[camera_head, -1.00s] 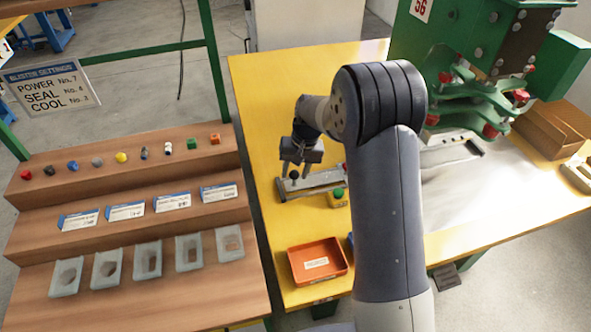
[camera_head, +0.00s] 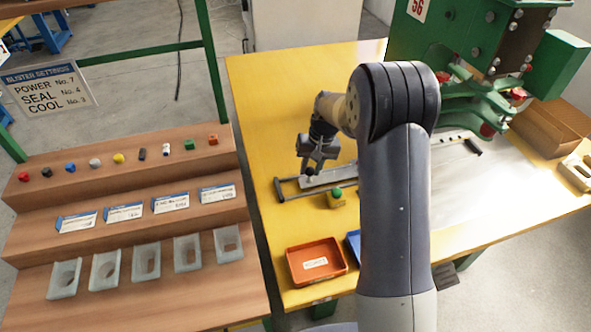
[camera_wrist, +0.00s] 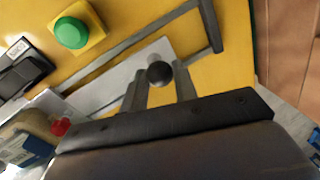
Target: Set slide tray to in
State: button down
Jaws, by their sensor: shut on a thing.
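The slide tray is a pale grey plate (camera_head: 335,177) on a dark rail frame on the yellow table. In the wrist view the plate (camera_wrist: 120,88) lies between the rails (camera_wrist: 140,36), with the frame's end bar (camera_wrist: 210,26) bare beyond it. A round black knob (camera_wrist: 160,74) stands at the plate's outer end. My gripper (camera_head: 309,172) is shut on this knob; in the wrist view its fingers (camera_wrist: 160,88) are on both sides of it. My arm hides the tray's inner part in the head view.
A yellow box with a green button (camera_head: 337,192) stands close in front of the rails. An orange bin (camera_head: 316,262) and a partly hidden blue bin (camera_head: 353,243) are nearer. The green welding press (camera_head: 480,60) stands at the right. Wooden steps (camera_head: 130,215) with small parts are left.

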send_over(335, 175)
jog(key=shift+d, duration=0.1)
jog(key=c, duration=1.1)
grip_release()
jog(key=r, duration=0.3)
jog(key=d+r, duration=0.1)
jog(key=r, duration=0.3)
jog(key=d+r, duration=0.1)
jog(key=r, duration=0.2)
jog(key=shift+r, duration=0.35)
